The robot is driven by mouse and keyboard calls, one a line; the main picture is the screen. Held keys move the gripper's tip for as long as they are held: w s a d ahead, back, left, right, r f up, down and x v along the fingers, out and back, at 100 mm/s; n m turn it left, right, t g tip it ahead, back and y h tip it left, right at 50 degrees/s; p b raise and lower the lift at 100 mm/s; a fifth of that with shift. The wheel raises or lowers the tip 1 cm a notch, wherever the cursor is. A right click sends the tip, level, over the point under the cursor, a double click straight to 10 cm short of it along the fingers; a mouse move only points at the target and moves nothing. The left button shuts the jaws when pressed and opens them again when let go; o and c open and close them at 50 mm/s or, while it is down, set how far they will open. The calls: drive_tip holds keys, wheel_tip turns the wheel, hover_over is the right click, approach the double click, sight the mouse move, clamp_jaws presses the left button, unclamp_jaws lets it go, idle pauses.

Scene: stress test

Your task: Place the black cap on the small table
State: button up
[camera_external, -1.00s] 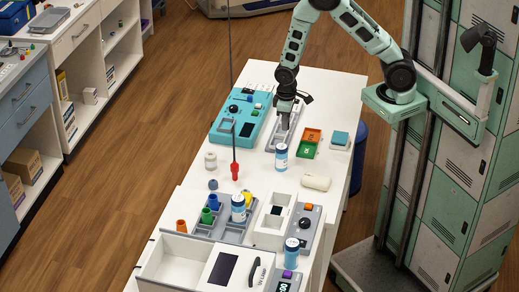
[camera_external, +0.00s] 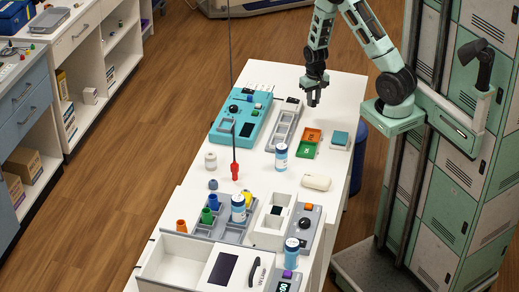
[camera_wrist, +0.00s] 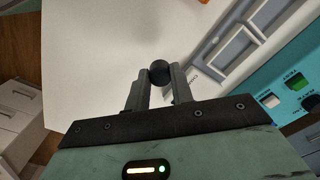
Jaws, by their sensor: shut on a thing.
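My gripper (camera_external: 314,98) is above the far end of the white table (camera_external: 340,85), up and to the right of the grey compartment tray (camera_external: 284,125). In the wrist view, my gripper (camera_wrist: 160,85) is shut on the black cap (camera_wrist: 159,71), a small dark rounded piece between the fingertips. Which surface is the small table, I cannot tell for certain.
A teal panel (camera_external: 228,128) lies left of the tray. Orange (camera_external: 313,134) and green (camera_external: 305,150) bins, a teal block (camera_external: 340,138) and a blue-white bottle (camera_external: 281,158) stand nearer. The far right table corner is clear. Green lockers (camera_external: 455,150) stand at right.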

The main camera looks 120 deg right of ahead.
sight(310, 119)
drive_tip(key=shift+f, duration=2.75)
drive_tip(key=shift+f, duration=0.1)
drive_tip(key=o, duration=1)
drive_tip(key=shift+c, duration=0.2)
wheel_tip(310, 119, up, 12)
drive_tip(key=shift+r, duration=0.15)
